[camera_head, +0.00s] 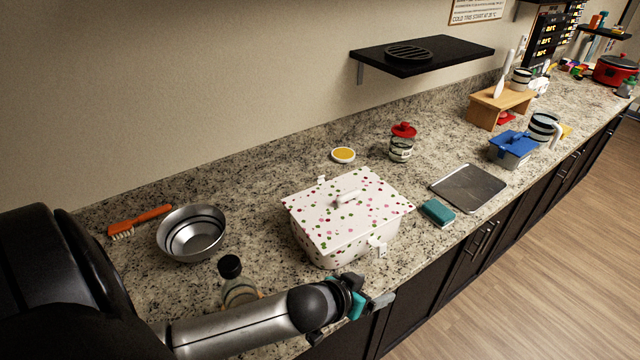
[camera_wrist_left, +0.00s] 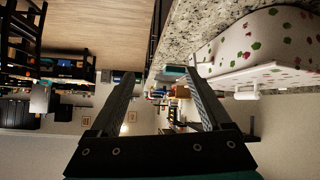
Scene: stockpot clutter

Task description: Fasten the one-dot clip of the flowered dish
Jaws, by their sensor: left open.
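The flowered dish (camera_head: 330,246) is a white box with coloured spots and a lid with a bar handle, standing on the counter. A white clip (camera_head: 378,247) sticks out from its front right side and another clip (camera_head: 321,180) shows at its back. I cannot read dots on either. My left gripper (camera_head: 372,300) is open and empty, in front of and below the front clip, apart from the dish. In the left wrist view the dish (camera_wrist_left: 265,40) appears upside down to the right of the open fingers (camera_wrist_left: 160,74). My right gripper is not in view.
A metal bowl (camera_head: 192,232) and a dark-capped jar (camera_head: 232,278) stand left. A red-lidded jar (camera_head: 401,145) is behind. The counter's front edge runs close to my left gripper.

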